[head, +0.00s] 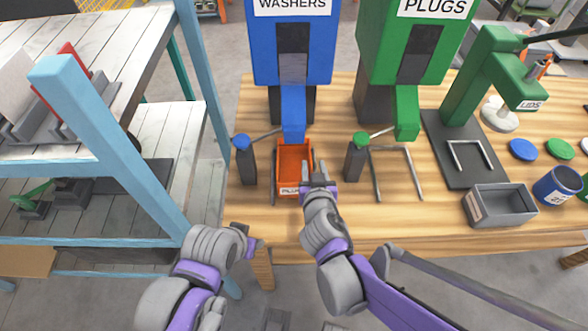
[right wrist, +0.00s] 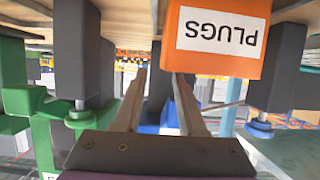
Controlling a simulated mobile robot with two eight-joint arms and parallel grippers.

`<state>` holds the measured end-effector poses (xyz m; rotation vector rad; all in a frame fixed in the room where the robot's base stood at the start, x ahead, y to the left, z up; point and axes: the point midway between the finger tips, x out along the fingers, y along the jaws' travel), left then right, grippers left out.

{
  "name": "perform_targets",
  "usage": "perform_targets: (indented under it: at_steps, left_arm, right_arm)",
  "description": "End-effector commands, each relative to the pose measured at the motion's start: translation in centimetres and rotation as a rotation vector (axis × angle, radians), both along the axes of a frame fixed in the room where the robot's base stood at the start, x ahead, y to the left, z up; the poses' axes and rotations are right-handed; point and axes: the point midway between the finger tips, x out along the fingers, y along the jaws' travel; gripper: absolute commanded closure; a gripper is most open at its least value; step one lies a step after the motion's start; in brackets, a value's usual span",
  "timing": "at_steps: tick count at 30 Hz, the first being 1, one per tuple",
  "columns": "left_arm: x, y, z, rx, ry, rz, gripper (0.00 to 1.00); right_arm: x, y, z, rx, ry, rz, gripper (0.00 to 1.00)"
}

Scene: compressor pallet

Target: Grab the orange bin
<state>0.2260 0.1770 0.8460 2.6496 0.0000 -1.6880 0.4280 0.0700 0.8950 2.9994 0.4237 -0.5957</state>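The orange bin (head: 295,163) sits on the wooden table below the spout of the blue WASHERS dispenser, with its labelled front towards me. In the right wrist view, which is upside down, the bin (right wrist: 252,62) is close, with a white PLUGS label. My right gripper (head: 317,172) is at the bin's front right corner. Its two fingers (right wrist: 161,75) stand apart with nothing seen clamped between them; whether they touch the bin is unclear. My left gripper (head: 255,245) is in front of the table edge, away from the bin; its finger opening cannot be made out.
The blue dispenser (head: 290,45) and green PLUGS dispenser (head: 385,75) stand behind. Dark posts with a blue knob (head: 242,142) and a green knob (head: 361,139) flank the bin. A grey bin (head: 500,205) is at right. A blue-framed shelf (head: 110,155) is at left.

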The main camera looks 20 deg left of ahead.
Motion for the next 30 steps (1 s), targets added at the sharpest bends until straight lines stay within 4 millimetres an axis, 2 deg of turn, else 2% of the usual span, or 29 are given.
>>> perform_targets:
  at_steps: [9, 17, 19, 24, 30]
  left_arm:
    - [-0.1, 0.0, -0.6, 0.0, 0.002, 0.0, 0.5]
    - [-0.1, 0.0, -0.6, 0.0, 0.002, 0.0, 0.5]
    - [-0.1, 0.0, -0.6, 0.0, 0.002, 0.0, 0.5]
    - [-0.1, 0.0, -0.6, 0.0, 0.002, 0.0, 0.5]
    - [-0.1, 0.0, -0.6, 0.0, 0.002, 0.0, 0.5]
  right_arm:
    - [3.8, 1.4, -1.8, 0.0, 0.0, -0.002, 0.6]
    - [4.0, 1.4, -1.9, 0.0, 0.0, -0.001, 0.6]
    - [4.0, 1.5, -1.9, 0.0, 0.0, -0.001, 0.67]
    - [4.0, 1.5, -1.9, 0.0, 0.0, -0.001, 0.98]
    - [4.0, 1.5, -1.9, 0.0, 0.0, -0.001, 1.0]
